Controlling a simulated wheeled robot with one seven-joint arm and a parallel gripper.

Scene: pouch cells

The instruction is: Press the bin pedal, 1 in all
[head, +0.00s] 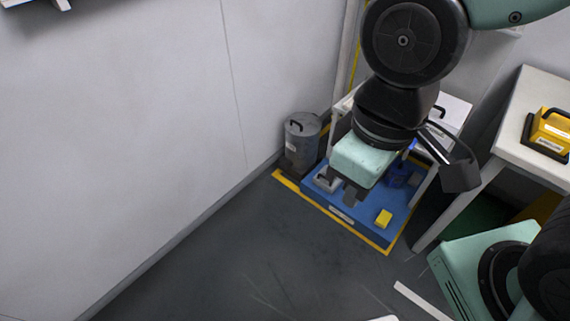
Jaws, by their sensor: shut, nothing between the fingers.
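My gripper (350,197) points down over a low blue base (318,200) on the floor. It is shut and empty, with its dark fingers below a pale green body. A small yellow block (383,218) sits on the blue base, right of and apart from the fingers. A small grey part (325,181) stands on the base just left of the fingers. I cannot tell for certain which of these is the bin pedal. A grey lidded bin (301,143) with a dark handle stands behind the base at left. My arm hides part of the base and what stands behind it.
A yellow floor line (286,182) edges the blue base. A white table (528,120) at right holds a yellow handled case (550,131). A grey wall (130,120) closes the left side. The dark floor (225,260) in front is clear.

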